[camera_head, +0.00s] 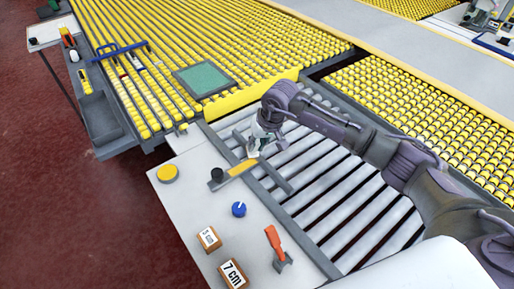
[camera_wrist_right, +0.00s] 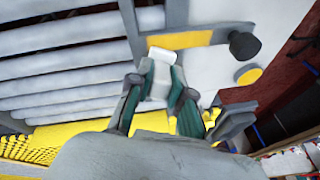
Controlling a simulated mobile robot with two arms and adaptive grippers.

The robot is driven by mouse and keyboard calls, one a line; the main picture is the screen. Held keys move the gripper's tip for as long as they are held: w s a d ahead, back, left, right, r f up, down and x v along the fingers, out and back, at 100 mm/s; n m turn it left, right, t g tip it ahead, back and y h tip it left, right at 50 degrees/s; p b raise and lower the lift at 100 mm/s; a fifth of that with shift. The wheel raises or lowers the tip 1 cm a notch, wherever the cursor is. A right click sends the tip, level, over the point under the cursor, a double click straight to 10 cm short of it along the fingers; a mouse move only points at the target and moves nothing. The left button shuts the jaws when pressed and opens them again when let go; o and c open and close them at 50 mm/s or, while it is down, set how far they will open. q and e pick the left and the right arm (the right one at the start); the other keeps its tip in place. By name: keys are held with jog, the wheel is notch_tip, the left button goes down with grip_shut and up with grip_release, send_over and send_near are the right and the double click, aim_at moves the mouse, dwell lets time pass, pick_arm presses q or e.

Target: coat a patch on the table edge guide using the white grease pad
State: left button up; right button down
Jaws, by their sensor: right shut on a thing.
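My right gripper (camera_head: 258,143) is over the near side of the grey rollers, by the edge of the pale worktop. The pad shows small in the head view (camera_head: 253,151). The guide at the table edge appears as a grey bar with a yellow strip (camera_head: 243,168); the strip also shows in the wrist view (camera_wrist_right: 184,40). The pad's end is close to this strip; I cannot tell whether they touch. My left gripper is out of view.
The pale worktop (camera_head: 205,210) holds a black knob (camera_head: 217,174), a yellow disc (camera_head: 167,173), a blue knob (camera_head: 239,209), an orange-handled tool (camera_head: 274,241) and blocks marked 5 cm (camera_head: 209,238) and 7 cm (camera_head: 233,273). A green panel (camera_head: 203,79) lies on the yellow rollers.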

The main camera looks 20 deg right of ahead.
jog(key=shift+a+r, duration=0.1)
jog(key=shift+r, duration=0.55)
jog(key=shift+r+p, duration=0.45)
jog(key=shift+r, duration=0.3)
notch_tip(320, 180, up, 2)
jog(key=shift+p, duration=0.35)
jog(key=shift+r, duration=0.2)
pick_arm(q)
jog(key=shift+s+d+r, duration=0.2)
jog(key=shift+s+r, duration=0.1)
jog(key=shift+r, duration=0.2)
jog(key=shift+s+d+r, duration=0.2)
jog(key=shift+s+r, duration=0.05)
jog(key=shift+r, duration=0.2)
pick_arm(e)
jog(key=shift+f, duration=0.1)
